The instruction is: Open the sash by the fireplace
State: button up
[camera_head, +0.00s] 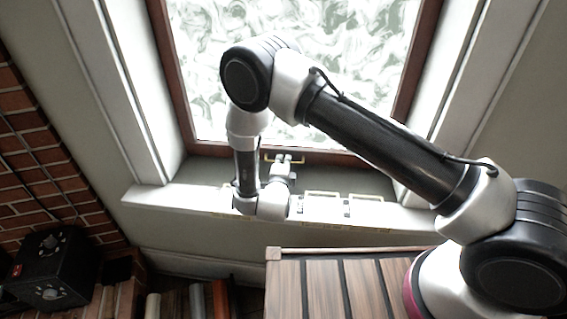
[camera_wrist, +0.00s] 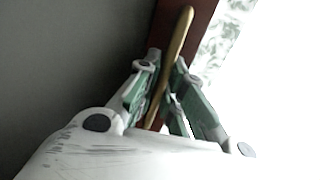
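The sash is a pane of patterned glass (camera_head: 300,70) in a dark red-brown wooden frame (camera_head: 335,157), which looks closed in the head view. A brass handle (camera_head: 268,159) sits on its bottom rail. My gripper (camera_head: 287,158) is at that handle, low in front of the frame. In the wrist view the long brass handle (camera_wrist: 181,32) runs between the two green-padded fingers of my gripper (camera_wrist: 166,68). The fingers are close together around it and look shut on it. The exact contact at the pads is hard to see.
A white sill (camera_head: 175,195) runs below the window. A slatted wooden top (camera_head: 340,290) stands in front, below my arm. At left are the brick fireplace (camera_head: 30,150), a black box with knobs (camera_head: 52,268) and several books (camera_head: 200,302).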

jog(key=shift+r, duration=0.1)
grip_shut()
notch_tip(320, 180, up, 27)
jog(key=shift+o, duration=2)
grip_release()
jog(key=v, duration=1.2)
